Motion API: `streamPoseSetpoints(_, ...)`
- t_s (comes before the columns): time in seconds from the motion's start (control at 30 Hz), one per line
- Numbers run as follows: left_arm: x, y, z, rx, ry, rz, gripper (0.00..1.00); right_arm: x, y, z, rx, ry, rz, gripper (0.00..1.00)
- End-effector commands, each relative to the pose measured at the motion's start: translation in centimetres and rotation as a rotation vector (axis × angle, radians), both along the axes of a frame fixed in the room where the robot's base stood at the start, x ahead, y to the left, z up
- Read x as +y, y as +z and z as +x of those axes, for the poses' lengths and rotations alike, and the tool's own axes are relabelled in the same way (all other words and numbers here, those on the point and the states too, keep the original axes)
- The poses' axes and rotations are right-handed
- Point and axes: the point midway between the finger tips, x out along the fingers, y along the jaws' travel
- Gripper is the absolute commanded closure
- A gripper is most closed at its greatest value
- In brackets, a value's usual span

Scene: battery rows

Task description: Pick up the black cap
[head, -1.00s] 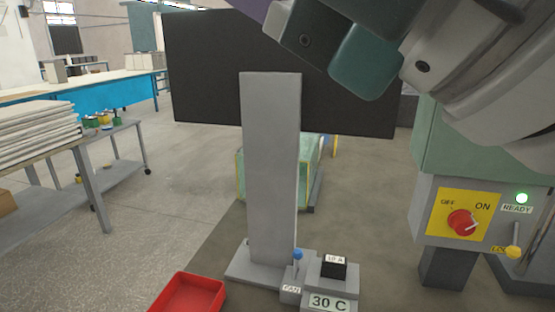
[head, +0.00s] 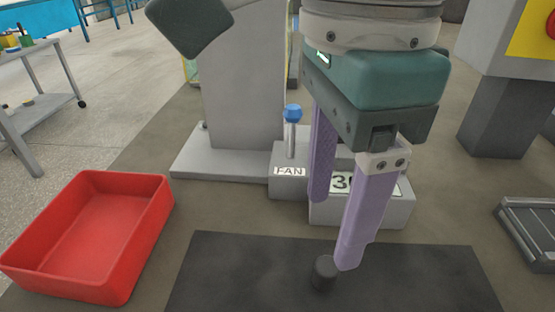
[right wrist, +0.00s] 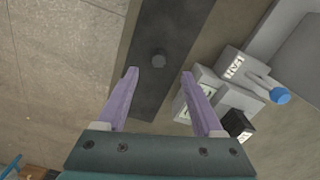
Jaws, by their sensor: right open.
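The black cap (head: 324,273) is a small dark cylinder standing on the dark mat (head: 230,270) at the bottom of the head view. It also shows in the right wrist view (right wrist: 158,59), beyond the fingertips and between their lines. My right gripper (head: 332,232) has two purple fingers pointing down. It is open and empty, with one fingertip overlapping the cap's edge in the head view; I cannot tell whether it touches. It also shows in the right wrist view (right wrist: 160,73).
An empty red tray (head: 95,235) stands left of the mat. Behind the mat are a grey FAN block (head: 289,172) with a blue-topped lever (head: 292,113) and a labelled grey block (head: 395,213). A black block (right wrist: 237,124) shows in the right wrist view. A metal rack (head: 530,235) is at right.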

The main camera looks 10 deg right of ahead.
Motion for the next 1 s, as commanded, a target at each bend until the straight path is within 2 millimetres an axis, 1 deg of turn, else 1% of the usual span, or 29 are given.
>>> streamPoseSetpoints(0.03,0.0,-0.4,-0.2,0.005,-0.001,0.0,0.0,0.0,-1.1,-0.1,0.005,0.0,0.0,0.31)
streamPoseSetpoints(0.1,0.0,-0.7,-0.5,0.014,-0.002,0.002,0.0,0.0,-2.1,-0.1,0.005,-0.003,0.002,0.31)
streamPoseSetpoints(0.27,0.1,-1.0,-0.7,0.018,-0.005,0.006,0.0,-0.1,-3.4,0.0,0.004,-0.001,0.004,0.31)
streamPoseSetpoints(0.5,0.2,-2.0,-0.6,0.019,-0.007,0.01,0.0,-0.7,-7.1,0.5,0.007,-0.002,0.005,0.31)
streamPoseSetpoints(0.6,0.2,-2.1,-0.6,0.018,-0.007,0.01,0.0,-0.7,-8.0,0.6,0.005,-0.001,0.006,0.31)
streamPoseSetpoints(0.87,0.2,-2.0,-0.5,0.015,-0.007,0.009,0.0,-0.7,-8.2,0.6,0.003,0.0,0.006,0.31)
streamPoseSetpoints(1.0,0.2,-2.0,-0.5,0.015,-0.005,0.008,0.0,-0.7,-8.2,0.6,0.003,0.0,0.007,0.46)
